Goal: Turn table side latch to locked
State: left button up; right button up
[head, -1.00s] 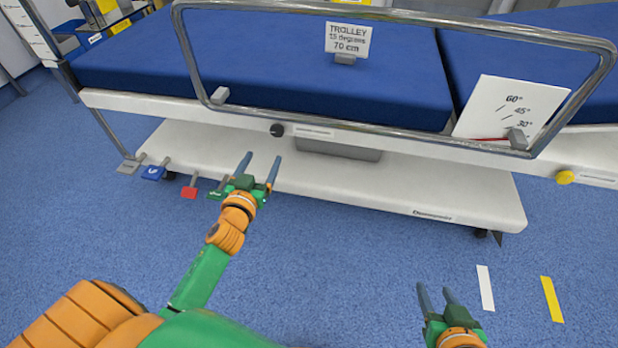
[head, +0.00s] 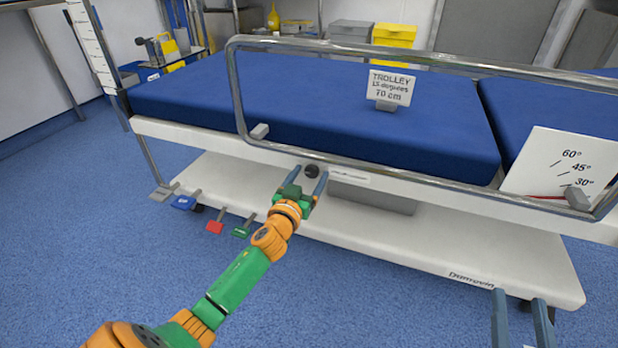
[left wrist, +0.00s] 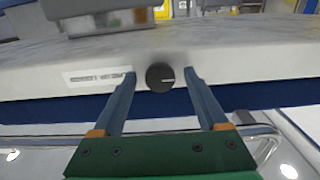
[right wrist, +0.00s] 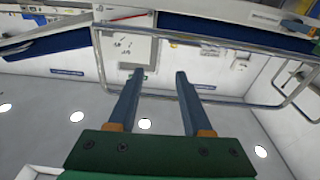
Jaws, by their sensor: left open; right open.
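The side latch is a small round black knob (head: 311,171) on the white side rail of the operating table (head: 440,194). In the left wrist view the knob (left wrist: 160,77) has a short pale mark pointing to the picture's right. My left gripper (head: 308,178) is open in front of the knob. In the left wrist view the knob shows between its fingertips, with gaps on both sides; I cannot tell the remaining depth. My right gripper (head: 520,298) is open and empty at the bottom right, away from the knob.
A metal guard rail (head: 420,183) runs above the knob. A white label (head: 349,176) is beside it. A grey box (head: 372,198) sits on the base below. Red (head: 215,226), green (head: 243,230) and blue (head: 184,202) pedals stand at lower left. The blue floor is open in front.

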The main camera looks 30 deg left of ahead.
pick_arm(q)
grip_shut()
